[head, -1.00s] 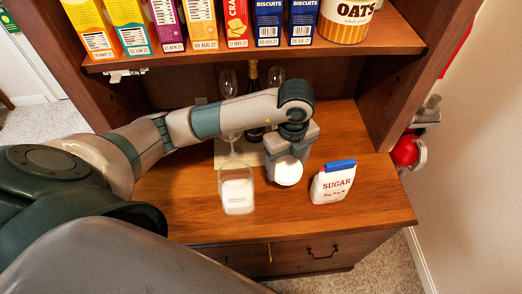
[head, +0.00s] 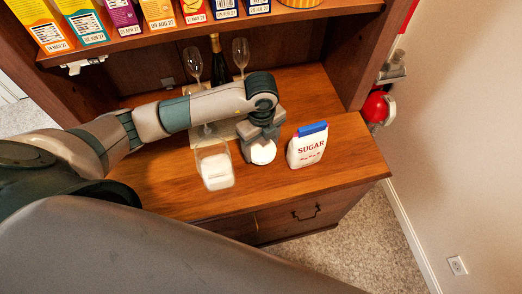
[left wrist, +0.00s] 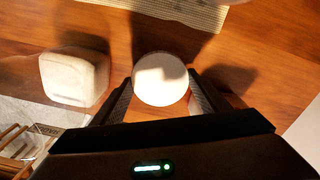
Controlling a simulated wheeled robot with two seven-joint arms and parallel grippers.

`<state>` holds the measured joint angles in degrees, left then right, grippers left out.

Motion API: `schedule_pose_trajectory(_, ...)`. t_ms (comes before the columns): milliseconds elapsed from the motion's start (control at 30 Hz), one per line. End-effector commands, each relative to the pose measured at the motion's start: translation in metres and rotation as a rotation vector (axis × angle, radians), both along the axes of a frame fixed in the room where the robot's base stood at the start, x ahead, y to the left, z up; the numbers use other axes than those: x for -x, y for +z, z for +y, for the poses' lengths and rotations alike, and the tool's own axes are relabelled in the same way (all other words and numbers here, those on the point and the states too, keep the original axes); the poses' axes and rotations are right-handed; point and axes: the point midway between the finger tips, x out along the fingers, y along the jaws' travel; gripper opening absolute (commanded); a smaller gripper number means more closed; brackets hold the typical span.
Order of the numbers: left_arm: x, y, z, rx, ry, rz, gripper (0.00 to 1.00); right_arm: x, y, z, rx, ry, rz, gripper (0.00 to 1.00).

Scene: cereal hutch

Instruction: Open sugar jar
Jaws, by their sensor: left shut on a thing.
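The sugar jar (head: 215,171) is a clear glass container with white contents, on the wooden counter left of my left gripper. No lid shows on top of it. It also shows in the left wrist view as a pale rounded block (left wrist: 75,77) at the left. My left gripper (head: 262,146) points down and is shut on a round white lid (head: 263,153). In the left wrist view the lid (left wrist: 160,79) sits between both fingers. I cannot tell whether the lid touches the counter. My right gripper is not in view.
A white sugar bag (head: 307,149) with a blue top stands right of my left gripper. Two wine glasses (head: 240,55) and a dark bottle (head: 216,60) stand behind. Cereal boxes (head: 85,22) line the shelf above. The counter's front right is clear.

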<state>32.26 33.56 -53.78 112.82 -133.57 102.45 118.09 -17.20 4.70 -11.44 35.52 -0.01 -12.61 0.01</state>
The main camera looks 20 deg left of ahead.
Motion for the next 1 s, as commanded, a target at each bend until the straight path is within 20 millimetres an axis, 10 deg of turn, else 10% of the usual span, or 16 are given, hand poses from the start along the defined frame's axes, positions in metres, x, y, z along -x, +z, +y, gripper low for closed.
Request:
schedule_pose_trajectory(833, 0.000, -0.042, 0.000, -0.001, 0.000, 0.000, 0.41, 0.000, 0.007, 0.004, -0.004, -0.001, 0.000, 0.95)
schedule_pose_trajectory(867, 0.000, -0.040, 0.000, -0.001, 0.000, -0.001, 0.75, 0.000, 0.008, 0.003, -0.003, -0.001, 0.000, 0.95)
schedule_pose_trajectory(900, 0.000, -0.040, 0.000, -0.001, 0.000, -0.001, 0.85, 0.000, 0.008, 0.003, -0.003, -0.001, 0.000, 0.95)
schedule_pose_trajectory(1000, 0.000, -0.040, 0.000, -0.001, 0.000, 0.000, 0.87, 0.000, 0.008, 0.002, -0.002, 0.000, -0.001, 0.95)
